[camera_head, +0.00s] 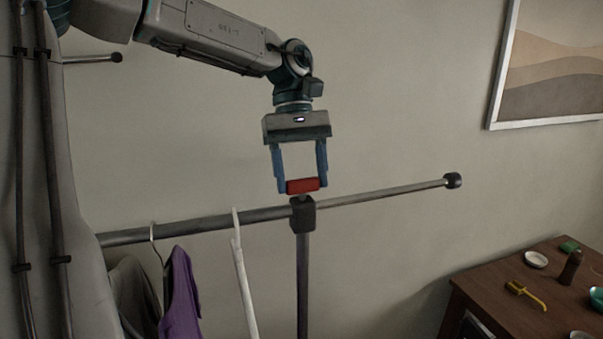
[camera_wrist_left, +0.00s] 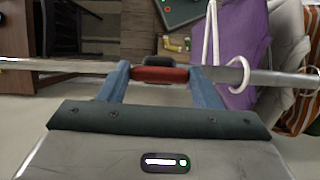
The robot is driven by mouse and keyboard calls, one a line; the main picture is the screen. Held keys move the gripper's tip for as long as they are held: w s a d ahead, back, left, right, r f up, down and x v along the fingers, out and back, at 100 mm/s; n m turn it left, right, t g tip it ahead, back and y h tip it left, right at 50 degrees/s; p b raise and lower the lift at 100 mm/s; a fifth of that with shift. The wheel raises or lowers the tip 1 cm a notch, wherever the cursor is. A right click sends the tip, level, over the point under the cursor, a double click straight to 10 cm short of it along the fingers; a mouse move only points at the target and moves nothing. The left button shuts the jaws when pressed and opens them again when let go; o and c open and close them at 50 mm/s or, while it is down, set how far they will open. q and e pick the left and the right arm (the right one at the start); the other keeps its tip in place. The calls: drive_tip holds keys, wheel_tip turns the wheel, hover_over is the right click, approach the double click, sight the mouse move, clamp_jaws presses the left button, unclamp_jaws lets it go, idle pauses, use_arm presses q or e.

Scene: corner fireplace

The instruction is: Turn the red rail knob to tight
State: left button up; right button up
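The red rail knob (camera_head: 302,185) sits on top of the black joint (camera_head: 303,214) where the rail meets its upright post. My left gripper (camera_head: 303,188) points down over it, with one blue finger at each end of the knob. The fingertips appear to touch the knob's ends. In the left wrist view the red knob (camera_wrist_left: 161,74) lies between the two fingers (camera_wrist_left: 162,76), with the black joint behind it. The knob lies roughly along the rail. My right gripper is in neither view.
The metal rail (camera_head: 380,195) runs across, ending in a black cap at right. A white hanger (camera_head: 243,280) and a purple garment (camera_head: 180,295) hang left of the joint. A wooden table (camera_head: 500,300) with small items stands at lower right.

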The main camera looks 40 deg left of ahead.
use_arm(q)
drive_tip(key=o, duration=0.4)
drive_tip(key=shift+c, duration=0.2)
drive_tip(key=shift+w+a+r+b, duration=0.15)
drive_tip(key=shift+a+r+b, duration=0.05)
drive_tip(key=shift+r+b, duration=0.2)
drive_tip(key=v, duration=0.6)
drive_tip(key=shift+r, duration=0.25)
drive_tip(key=shift+a, duration=0.15)
